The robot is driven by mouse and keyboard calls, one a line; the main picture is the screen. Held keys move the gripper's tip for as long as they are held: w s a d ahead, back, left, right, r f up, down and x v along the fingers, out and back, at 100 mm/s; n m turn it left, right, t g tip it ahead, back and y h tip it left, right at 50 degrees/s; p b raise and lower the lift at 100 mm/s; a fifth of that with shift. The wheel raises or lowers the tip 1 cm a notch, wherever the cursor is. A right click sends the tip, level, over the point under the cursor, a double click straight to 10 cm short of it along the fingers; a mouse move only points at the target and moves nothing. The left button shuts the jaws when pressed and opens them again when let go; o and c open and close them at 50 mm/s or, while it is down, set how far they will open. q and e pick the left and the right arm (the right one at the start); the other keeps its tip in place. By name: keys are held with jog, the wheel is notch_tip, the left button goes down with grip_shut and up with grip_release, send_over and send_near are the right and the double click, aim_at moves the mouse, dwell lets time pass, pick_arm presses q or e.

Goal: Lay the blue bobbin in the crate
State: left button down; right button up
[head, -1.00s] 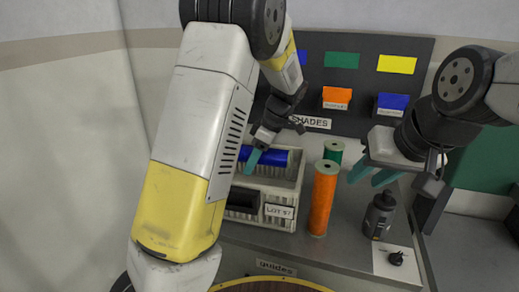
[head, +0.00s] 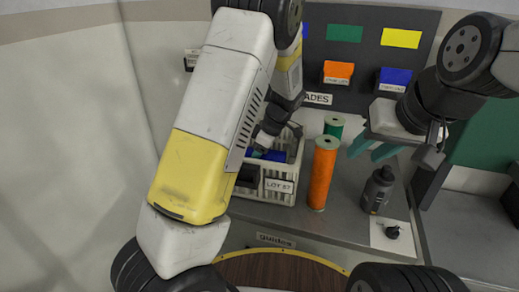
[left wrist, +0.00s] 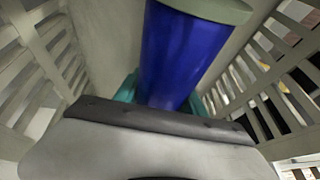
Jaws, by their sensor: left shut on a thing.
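The blue bobbin (left wrist: 180,60) is between the teal fingers of my left gripper (left wrist: 165,95) in the left wrist view, its pale end disc at the top. Slatted crate walls rise on both sides of it. In the head view a bit of the blue bobbin (head: 276,155) shows inside the white crate (head: 267,195), which is labelled LOT 57. My left arm hides most of the crate's left side. My right gripper (head: 372,149) is open and empty, above the shelf right of the orange bobbin.
An orange bobbin (head: 321,175) stands right of the crate, with a green bobbin (head: 334,126) behind it. A dark bottle (head: 377,190) and a knob plate (head: 391,234) stand further right. A dark block (head: 248,175) lies in the crate's front left.

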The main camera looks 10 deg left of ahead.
pick_arm(q)
jog(key=c, duration=0.6)
grip_release()
notch_tip(320, 180, up, 20)
dwell(1.3)
